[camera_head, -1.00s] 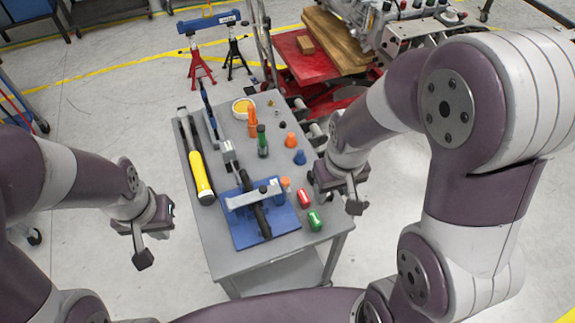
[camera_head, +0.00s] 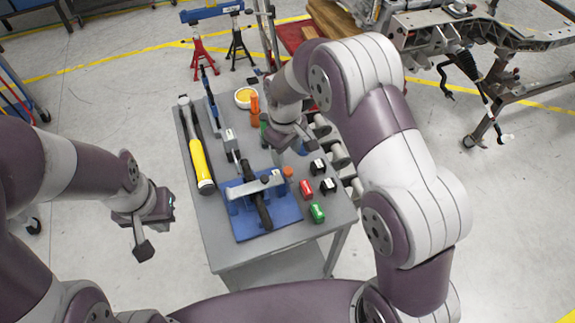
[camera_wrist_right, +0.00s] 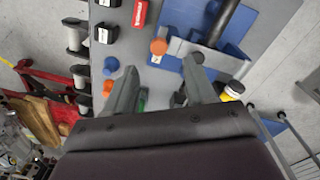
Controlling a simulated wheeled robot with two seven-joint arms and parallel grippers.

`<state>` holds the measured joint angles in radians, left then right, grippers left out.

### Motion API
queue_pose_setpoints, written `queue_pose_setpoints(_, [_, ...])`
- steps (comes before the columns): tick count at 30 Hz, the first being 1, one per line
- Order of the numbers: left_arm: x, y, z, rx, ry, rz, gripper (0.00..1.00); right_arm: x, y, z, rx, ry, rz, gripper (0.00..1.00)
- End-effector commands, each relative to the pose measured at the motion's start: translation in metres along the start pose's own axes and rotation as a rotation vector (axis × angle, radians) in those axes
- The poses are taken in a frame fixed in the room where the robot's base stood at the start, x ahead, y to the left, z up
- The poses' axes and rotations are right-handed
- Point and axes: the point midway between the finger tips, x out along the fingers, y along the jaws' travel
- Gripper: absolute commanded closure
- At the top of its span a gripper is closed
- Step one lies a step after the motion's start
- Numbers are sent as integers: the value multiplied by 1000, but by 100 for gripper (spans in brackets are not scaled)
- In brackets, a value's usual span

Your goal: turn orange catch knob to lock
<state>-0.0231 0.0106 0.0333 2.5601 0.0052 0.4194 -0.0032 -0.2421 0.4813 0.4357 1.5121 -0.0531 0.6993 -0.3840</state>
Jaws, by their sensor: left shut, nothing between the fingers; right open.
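The orange knob (camera_head: 288,172) sits at the right end of the blue fixture (camera_head: 284,214), by its grey bar (camera_head: 248,187). In the right wrist view the orange knob (camera_wrist_right: 158,46) shows as a round cap just beyond the fingertips, next to the blue fixture (camera_wrist_right: 238,25). My right gripper (camera_head: 291,143) hangs over the table, behind the knob; its two fingers (camera_wrist_right: 161,68) are spread and empty, apart from the knob. Which way the knob is turned cannot be told. My left gripper (camera_head: 143,228) is shut and empty, off the table's left side.
Right of the knob lie a red block (camera_head: 306,189), a green block (camera_head: 318,213) and black blocks (camera_head: 328,185). A blue peg (camera_wrist_right: 111,65) and another orange peg (camera_wrist_right: 108,87) stand near my right fingers. A yellow-handled tool (camera_head: 201,168) lies along the table's left edge.

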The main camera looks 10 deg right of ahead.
Motion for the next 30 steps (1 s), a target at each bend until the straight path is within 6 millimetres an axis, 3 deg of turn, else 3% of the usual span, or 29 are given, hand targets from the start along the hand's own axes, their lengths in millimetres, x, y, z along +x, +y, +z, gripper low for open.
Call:
queue_pose_setpoints(3, [-8, 0, -1, 0, 0, 0, 100, 29, 0, 1, 1, -5, -2, 45])
queue_pose_setpoints(9, [-13, 0, -2, 0, 0, 0, 100, 65, 0, 0, 2, -2, -1, 45])
queue_pose_setpoints(20, [-14, 0, -2, 0, 0, 0, 100, 76, 0, 0, 3, 1, 0, 45])
queue_pose_setpoints(25, [-14, 0, -2, 0, 0, 0, 100, 75, 0, 0, 3, 1, 0, 97])
queue_pose_setpoints(30, [-14, 0, -2, 0, 0, 0, 100, 75, 0, 0, 5, 1, 1, 100])
